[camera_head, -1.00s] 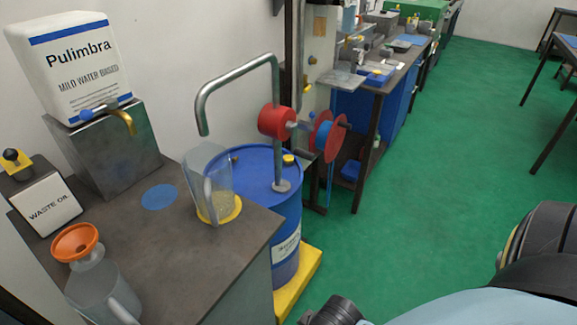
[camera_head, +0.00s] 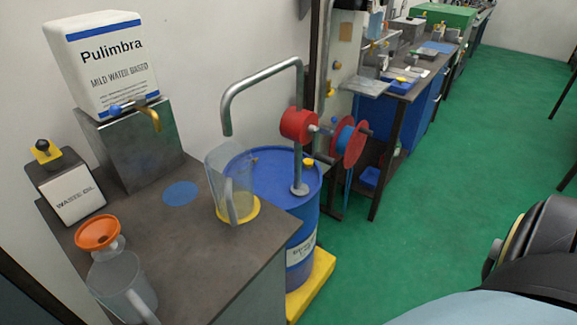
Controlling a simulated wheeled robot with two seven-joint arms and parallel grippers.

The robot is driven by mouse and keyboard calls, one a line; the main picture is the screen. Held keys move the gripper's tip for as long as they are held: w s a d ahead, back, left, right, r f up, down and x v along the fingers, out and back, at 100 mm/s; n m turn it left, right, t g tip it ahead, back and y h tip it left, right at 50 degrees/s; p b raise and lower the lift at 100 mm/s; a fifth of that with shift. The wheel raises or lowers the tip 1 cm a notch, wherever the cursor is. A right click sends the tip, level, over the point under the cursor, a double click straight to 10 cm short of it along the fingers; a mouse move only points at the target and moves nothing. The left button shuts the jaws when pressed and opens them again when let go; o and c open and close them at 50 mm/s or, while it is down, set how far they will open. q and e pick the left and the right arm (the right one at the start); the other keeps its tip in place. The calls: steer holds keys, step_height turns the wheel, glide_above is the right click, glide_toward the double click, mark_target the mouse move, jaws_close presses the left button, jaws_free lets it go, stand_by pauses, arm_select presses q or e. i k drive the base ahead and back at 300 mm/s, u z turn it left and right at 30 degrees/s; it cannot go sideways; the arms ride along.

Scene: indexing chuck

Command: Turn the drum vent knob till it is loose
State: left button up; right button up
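The blue drum (camera_head: 304,222) stands on a yellow base beside the dark bench. A small yellow knob (camera_head: 308,162) sits on the drum's lid at the right side; it is too small to tell how tight it is. A bent grey pipe (camera_head: 299,120) with a red pump body (camera_head: 297,124) rises from the lid. Part of the lid is hidden behind a clear jug (camera_head: 231,185). Neither of my grippers shows; only part of my own arm is at the lower right, well apart from the drum.
The bench (camera_head: 185,240) holds a jug with an orange funnel (camera_head: 98,232), a white Pulimbra container (camera_head: 105,65) on a metal stand, and a waste oil box (camera_head: 72,198). A red reel (camera_head: 347,142) stands behind the drum. Green floor (camera_head: 420,215) is clear to the right.

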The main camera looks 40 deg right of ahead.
mark_target(308, 163)
steer(key=u, duration=3.05)
steer(key=k, duration=2.3)
steer(key=z, duration=1.1)
